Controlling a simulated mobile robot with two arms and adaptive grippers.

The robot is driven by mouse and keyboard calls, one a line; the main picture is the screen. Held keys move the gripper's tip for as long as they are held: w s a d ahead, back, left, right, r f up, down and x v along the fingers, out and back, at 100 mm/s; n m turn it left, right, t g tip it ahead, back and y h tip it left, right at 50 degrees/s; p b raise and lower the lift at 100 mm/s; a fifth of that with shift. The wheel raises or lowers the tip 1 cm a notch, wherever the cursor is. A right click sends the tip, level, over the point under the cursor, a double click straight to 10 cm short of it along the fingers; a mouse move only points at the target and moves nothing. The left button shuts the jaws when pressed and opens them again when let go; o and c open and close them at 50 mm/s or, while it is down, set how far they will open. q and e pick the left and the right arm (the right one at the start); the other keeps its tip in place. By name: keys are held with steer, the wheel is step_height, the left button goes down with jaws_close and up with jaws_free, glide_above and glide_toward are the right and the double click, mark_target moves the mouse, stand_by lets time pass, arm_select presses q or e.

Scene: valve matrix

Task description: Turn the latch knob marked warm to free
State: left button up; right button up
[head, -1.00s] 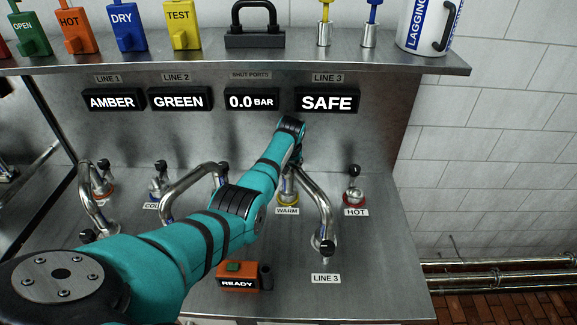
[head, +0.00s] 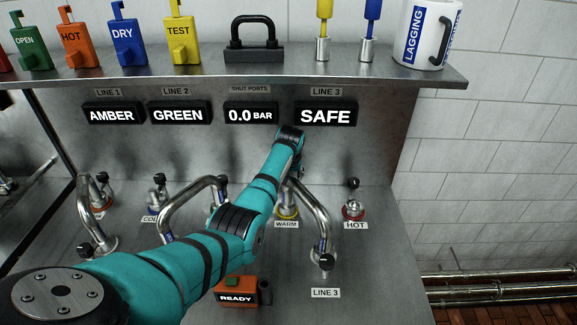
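The port above the WARM label (head: 286,224) has a yellow ring (head: 287,214) at its base. Its upper part and its latch knob are hidden behind my teal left arm and a bent steel pipe. My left arm comes in from the lower left and reaches over the bench, with its wrist joint in front of the back panel, above the WARM port. The arm bends down behind its own links there, so my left gripper is hidden. I cannot tell whether it touches the knob. My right arm and gripper do not show.
The HOT port (head: 354,209) with a black knob stands right of WARM. A bent pipe (head: 318,218) runs down to the LINE 3 fitting. An orange READY box (head: 236,291) sits in front. The line 3 display (head: 326,113) reads SAFE. A shelf (head: 350,74) overhangs the bench.

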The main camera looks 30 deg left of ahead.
arm_select(q)
steer(key=v, duration=1)
steer(key=shift+r, duration=0.2)
